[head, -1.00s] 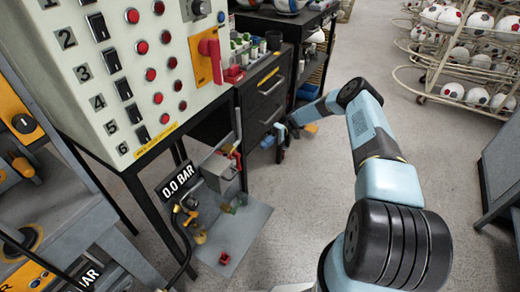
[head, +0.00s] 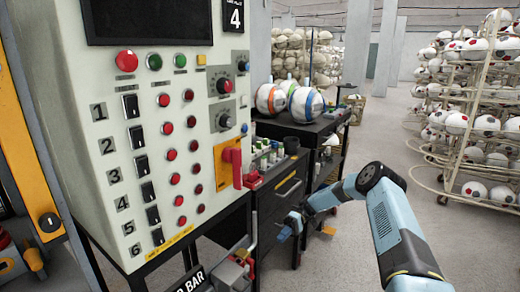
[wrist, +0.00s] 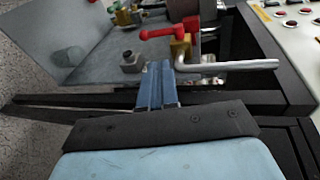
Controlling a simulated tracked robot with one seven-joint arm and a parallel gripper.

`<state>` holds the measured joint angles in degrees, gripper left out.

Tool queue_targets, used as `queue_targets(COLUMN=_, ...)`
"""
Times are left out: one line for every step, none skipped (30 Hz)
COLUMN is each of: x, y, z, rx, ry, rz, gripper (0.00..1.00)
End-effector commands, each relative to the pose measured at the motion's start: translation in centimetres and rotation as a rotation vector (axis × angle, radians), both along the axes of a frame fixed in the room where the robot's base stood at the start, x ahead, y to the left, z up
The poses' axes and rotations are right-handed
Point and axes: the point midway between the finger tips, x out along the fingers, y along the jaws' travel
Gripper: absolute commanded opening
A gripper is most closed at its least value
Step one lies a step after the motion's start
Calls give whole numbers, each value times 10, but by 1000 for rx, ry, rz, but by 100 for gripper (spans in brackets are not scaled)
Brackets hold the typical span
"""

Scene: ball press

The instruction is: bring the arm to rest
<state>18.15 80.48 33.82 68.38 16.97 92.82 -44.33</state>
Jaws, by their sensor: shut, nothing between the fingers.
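My gripper (head: 290,226) is in front of the dark drawer cabinet in the head view, low and right of the control panel. My blue arm reaches up from the lower right and bends over to it. In the wrist view the blue fingers (wrist: 157,86) are closed together with nothing between them. Beyond them are a red-handled valve (wrist: 170,33) and a grey metal rod (wrist: 225,66). I cannot tell whether the fingers touch the rod.
The control panel (head: 150,200) with switches and red buttons stands left. The drawer cabinet (head: 282,190) and a dark bench with several balls (head: 305,104) are behind my gripper. Ball racks (head: 465,150) stand right. The floor (head: 390,150) between is clear.

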Motion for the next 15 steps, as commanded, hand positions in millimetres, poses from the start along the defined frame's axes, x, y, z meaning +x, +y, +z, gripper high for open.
queue_targets(x=1, y=0, z=16, rx=-34, ry=-18, rz=11, gripper=0)
queue_targets(x=0, y=0, z=24, rx=-55, ry=-28, rz=15, gripper=0)
queue_targets(x=0, y=0, z=34, rx=-83, ry=-40, rz=20, gripper=0)
queue_targets(x=0, y=0, z=42, rx=-102, ry=-49, rz=24, gripper=0)
queue_targets(x=-1, y=-1, z=50, rx=-122, ry=-58, rz=28, gripper=0)
queue_targets(x=-1, y=-1, z=60, rx=-150, ry=-69, rz=30, gripper=0)
queue_targets(x=-2, y=-2, z=68, rx=-171, ry=-79, rz=31, gripper=0)
queue_targets(x=-3, y=-2, z=76, rx=-190, ry=-89, rz=34, gripper=0)
queue_targets(x=-4, y=-3, z=86, rx=-216, ry=-101, rz=36, gripper=0)
queue_targets(x=-5, y=-3, z=93, rx=-236, ry=-110, rz=37, gripper=0)
queue_targets(x=-6, y=-4, z=101, rx=-257, ry=-121, rz=37, gripper=0)
queue_targets(x=-8, y=-4, z=111, rx=-284, ry=-134, rz=38, gripper=0)
queue_targets(x=-9, y=-5, z=119, rx=-303, ry=-143, rz=38, gripper=0)
queue_targets(x=-11, y=-5, z=126, rx=-323, ry=-153, rz=38, gripper=0)
queue_targets(x=-13, y=-6, z=136, rx=-348, ry=-167, rz=36, gripper=0)
